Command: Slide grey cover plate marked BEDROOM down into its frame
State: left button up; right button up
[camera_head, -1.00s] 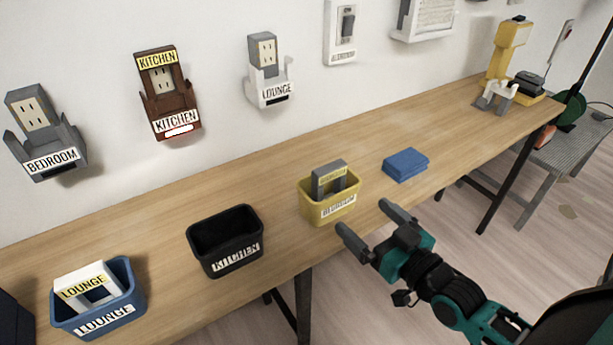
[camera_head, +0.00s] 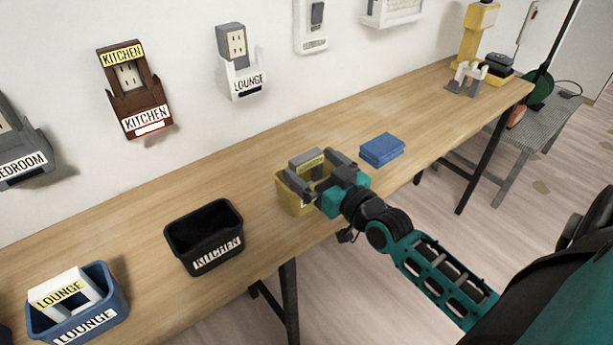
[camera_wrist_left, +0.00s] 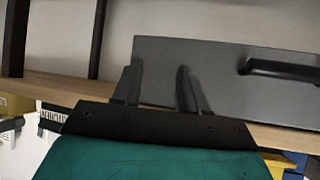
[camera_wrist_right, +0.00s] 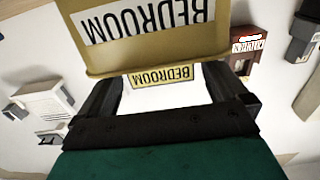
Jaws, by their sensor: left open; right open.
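The grey cover plate (camera_head: 307,157) stands in the yellow bin (camera_head: 288,200) on the bench. Its yellow BEDROOM label shows upside down in the right wrist view (camera_wrist_right: 163,76). My right gripper (camera_head: 315,172) is open at the bin, its fingers on either side of the plate; contact cannot be told. The fingers also show in the right wrist view (camera_wrist_right: 165,95). The grey BEDROOM frame (camera_head: 25,165) is on the wall at the left edge of the head view, partly cut off. My left gripper (camera_wrist_left: 158,85) is open and empty in the left wrist view, outside the head view.
A black KITCHEN bin (camera_head: 205,237) and a blue LOUNGE bin (camera_head: 95,315) holding a white plate (camera_head: 65,290) stand left on the bench. Blue blocks (camera_head: 382,150) lie right of the yellow bin. Brown KITCHEN (camera_head: 135,95) and white LOUNGE (camera_head: 245,75) frames hang on the wall.

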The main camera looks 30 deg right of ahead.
jog(key=shift+w+a, duration=0.1)
jog(key=shift+w, duration=1.2)
jog(key=c, duration=0.9)
jog(key=shift+r, duration=0.1)
